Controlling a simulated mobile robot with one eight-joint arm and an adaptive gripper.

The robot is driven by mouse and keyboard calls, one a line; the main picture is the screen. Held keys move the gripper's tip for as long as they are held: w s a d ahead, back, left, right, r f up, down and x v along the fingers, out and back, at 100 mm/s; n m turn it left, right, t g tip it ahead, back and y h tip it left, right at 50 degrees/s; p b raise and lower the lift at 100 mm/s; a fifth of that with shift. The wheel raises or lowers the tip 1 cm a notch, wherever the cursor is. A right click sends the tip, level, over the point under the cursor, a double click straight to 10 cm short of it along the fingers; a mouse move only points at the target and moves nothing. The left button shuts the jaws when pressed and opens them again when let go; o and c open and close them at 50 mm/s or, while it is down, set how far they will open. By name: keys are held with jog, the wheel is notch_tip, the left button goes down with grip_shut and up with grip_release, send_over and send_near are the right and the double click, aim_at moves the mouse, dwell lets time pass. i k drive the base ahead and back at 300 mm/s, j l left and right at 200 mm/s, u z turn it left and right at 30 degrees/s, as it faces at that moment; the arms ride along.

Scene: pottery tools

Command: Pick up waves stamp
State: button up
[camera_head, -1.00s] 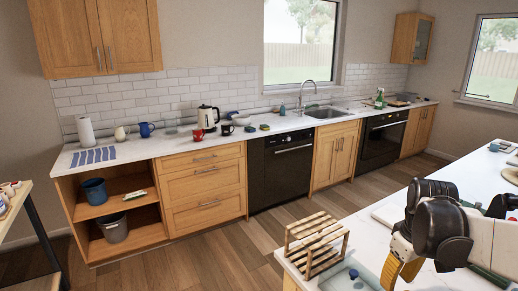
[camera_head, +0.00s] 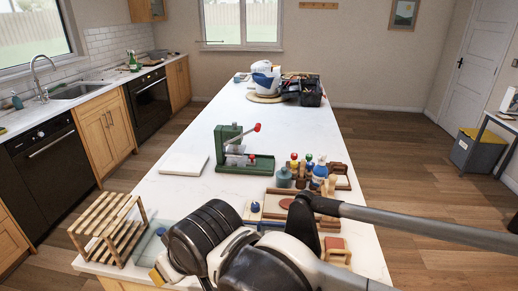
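I cannot pick out the waves stamp by its pattern. Several small upright pieces with coloured or wooden tops, possibly stamps (camera_head: 303,178), stand together on the white island counter (camera_head: 225,115), right of its middle. A wooden tray (camera_head: 275,206) lies just in front of them, partly hidden by my arm. My black and white arm fills the lower middle of the view, between me and these pieces. I cannot make out my gripper's fingers, and I see nothing held.
A green press (camera_head: 240,150) stands behind the pieces, with a white slab (camera_head: 184,164) to its left. A wooden rack (camera_head: 105,225) is at the near left corner. A black crate (camera_head: 311,92) and a blue-white machine (camera_head: 265,78) stand at the far end.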

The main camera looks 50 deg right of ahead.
aim_at(309, 157)
jog(key=z, duration=1.95)
